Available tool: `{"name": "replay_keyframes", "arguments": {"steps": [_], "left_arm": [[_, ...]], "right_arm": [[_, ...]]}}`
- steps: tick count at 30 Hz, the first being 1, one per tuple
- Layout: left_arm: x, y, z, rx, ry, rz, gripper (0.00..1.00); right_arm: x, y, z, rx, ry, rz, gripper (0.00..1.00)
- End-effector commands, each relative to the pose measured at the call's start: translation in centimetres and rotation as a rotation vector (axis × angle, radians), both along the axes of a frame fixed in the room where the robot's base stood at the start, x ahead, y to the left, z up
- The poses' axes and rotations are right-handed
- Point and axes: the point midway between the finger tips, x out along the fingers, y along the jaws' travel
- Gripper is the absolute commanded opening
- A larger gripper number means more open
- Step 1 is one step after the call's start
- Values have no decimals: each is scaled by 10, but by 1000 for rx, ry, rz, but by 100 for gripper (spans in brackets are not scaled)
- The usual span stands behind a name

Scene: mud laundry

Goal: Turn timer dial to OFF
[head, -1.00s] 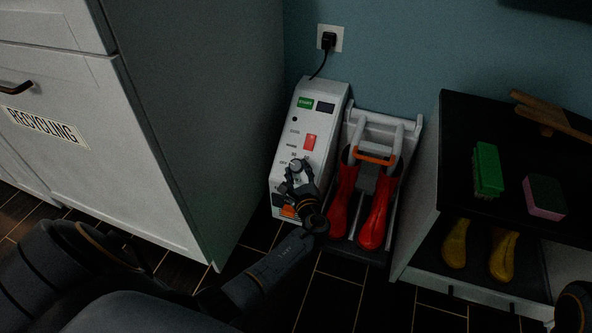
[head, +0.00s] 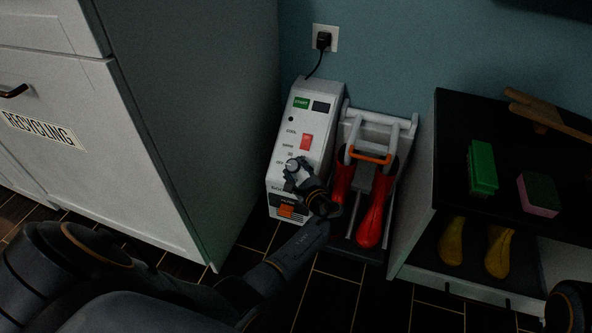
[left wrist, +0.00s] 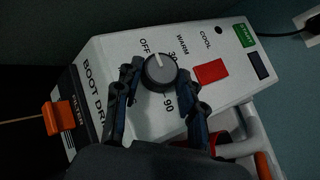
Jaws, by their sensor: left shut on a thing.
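The white boot dryer (head: 318,120) stands against the wall, and its tilted front panel also shows in the left wrist view (left wrist: 110,75). Its grey round timer dial (left wrist: 160,74) sits between the two fingers of my left gripper (left wrist: 160,70). The dial's white pointer line lies between the OFF and 30 marks, a little nearer OFF. In the head view my left gripper (head: 297,174) is shut on the dial and partly covers it. My right gripper is not in view.
A red switch (head: 306,142) sits above the dial. Red boots (head: 371,215) stand on the dryer's rack at right. A white cabinet (head: 120,150) is close on the left. A black-topped bench (head: 455,120) with a green brush (head: 482,168) is at right.

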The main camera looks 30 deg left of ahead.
Motion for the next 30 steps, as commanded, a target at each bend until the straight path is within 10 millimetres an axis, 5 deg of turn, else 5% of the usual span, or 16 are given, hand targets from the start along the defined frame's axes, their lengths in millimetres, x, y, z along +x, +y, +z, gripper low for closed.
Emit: {"name": "replay_keyframes", "arguments": {"steps": [1,2,5,17,30], "left_arm": [[0,1,0,-2,-2,2,8],[0,1,0,-2,-2,2,44],[0,1,0,-1,-1,3,63],[-3,-5,1,-1,0,-1,63],[-50,-73,18,-3,0,0,63]], "right_arm": [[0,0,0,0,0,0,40],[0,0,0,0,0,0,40],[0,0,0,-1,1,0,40],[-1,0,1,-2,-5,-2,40],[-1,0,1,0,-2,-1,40]]}}
